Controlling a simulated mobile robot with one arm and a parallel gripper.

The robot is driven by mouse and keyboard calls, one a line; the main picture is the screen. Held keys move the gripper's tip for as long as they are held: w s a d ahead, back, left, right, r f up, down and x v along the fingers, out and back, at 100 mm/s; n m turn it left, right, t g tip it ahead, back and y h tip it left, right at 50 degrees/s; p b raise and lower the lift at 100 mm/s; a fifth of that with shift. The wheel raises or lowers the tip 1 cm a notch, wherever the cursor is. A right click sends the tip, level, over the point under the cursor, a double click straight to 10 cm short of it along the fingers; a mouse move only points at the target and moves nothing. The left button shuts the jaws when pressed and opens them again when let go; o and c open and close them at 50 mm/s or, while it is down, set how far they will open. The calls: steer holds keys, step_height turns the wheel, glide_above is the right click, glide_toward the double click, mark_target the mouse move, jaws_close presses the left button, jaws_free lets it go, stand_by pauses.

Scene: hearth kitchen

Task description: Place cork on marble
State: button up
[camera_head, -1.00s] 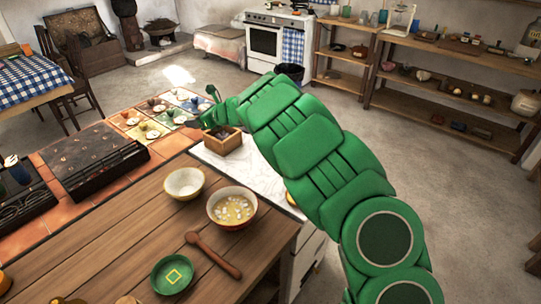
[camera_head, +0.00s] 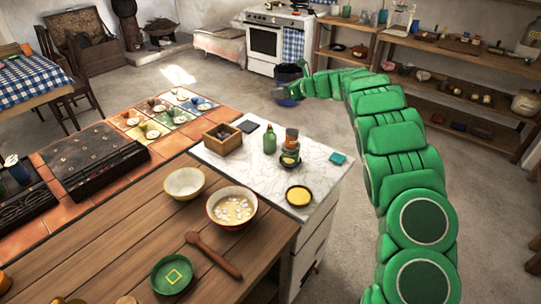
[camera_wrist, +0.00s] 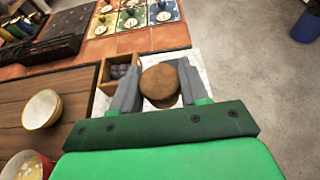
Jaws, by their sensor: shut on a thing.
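The cork (camera_wrist: 160,84) is a round brown piece, seen in the wrist view between the two grey fingers of my gripper (camera_wrist: 158,88). My gripper is shut on it.
On the marble stand a wooden box (camera_head: 235,148), a dark square (camera_head: 247,126), a green bottle (camera_head: 270,140), a stacked jar (camera_head: 291,139), a teal square (camera_head: 338,158) and a yellow dish (camera_head: 299,196). Bare marble lies between them. Bowls (camera_head: 184,183) stand on the wood at left.

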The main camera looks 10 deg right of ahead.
steer(key=shift+w+d, duration=0.1)
steer(key=shift+d, duration=0.55)
step_height(320, 180, down, 4)
steer(key=shift+d, duration=0.1)
step_height(320, 180, down, 19)
steer(key=shift+r, duration=0.1)
stand_by(0.4)
steer(key=o, duration=0.7)
steer(key=shift+f, duration=0.2)
steer(key=shift+o, duration=0.2)
steer(key=shift+r, duration=0.15)
steer(key=shift+s+d+r, duration=0.2)
steer(key=shift+s+d, duration=0.15)
steer(key=shift+v, duration=5.5)
